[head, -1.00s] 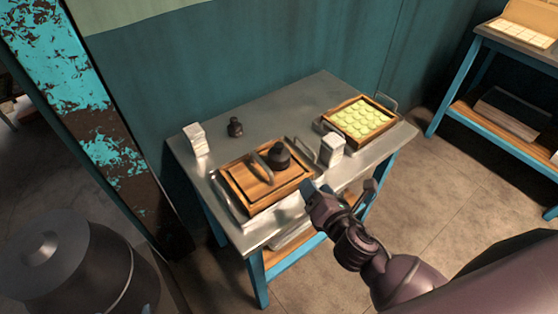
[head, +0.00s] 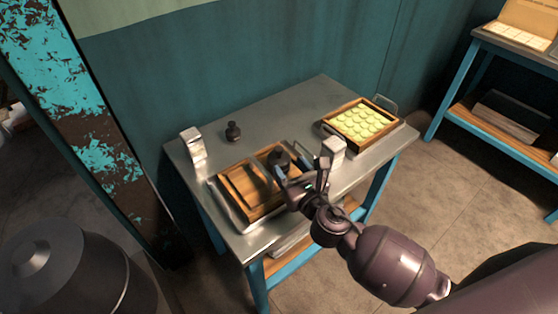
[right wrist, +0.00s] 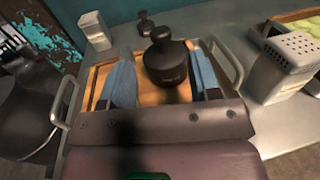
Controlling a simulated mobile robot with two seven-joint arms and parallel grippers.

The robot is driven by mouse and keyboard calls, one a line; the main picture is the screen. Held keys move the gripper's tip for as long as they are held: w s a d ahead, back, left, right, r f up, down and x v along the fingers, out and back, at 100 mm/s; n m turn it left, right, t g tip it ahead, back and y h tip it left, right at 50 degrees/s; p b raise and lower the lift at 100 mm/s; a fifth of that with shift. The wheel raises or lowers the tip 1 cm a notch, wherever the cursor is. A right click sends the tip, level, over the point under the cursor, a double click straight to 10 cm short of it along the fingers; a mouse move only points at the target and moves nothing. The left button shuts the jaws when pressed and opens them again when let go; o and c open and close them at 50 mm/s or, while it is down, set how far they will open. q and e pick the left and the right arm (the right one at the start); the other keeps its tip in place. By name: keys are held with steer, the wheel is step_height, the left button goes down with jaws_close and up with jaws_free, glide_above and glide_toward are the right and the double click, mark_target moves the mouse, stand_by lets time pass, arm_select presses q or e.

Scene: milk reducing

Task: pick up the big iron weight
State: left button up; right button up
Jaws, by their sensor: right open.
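The big iron weight (head: 279,156), dark with a knob on top, stands upright on the wooden board (head: 243,185) in a metal tray on the table. It also shows in the right wrist view (right wrist: 167,68). A smaller dark weight (head: 233,131) stands behind, near the table's back edge. My right gripper (head: 299,176) is open at the tray's front right, close to the big weight. In the right wrist view its blue fingers (right wrist: 162,82) lie to either side of the weight, with gaps visible. I cannot tell how far the weight is between them. My left gripper is not in view.
A metal box (head: 333,152) stands right of the tray, another (head: 193,147) at the table's left. A wooden tray of pale green rounds (head: 361,123) is at the right. The tray's metal handles (right wrist: 226,62) rise beside the weight.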

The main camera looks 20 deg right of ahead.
mark_target(281, 152)
steer(key=w, duration=0.5)
steer(key=shift+a+r, duration=0.3)
jaws_close()
steer(key=shift+r, duration=0.2)
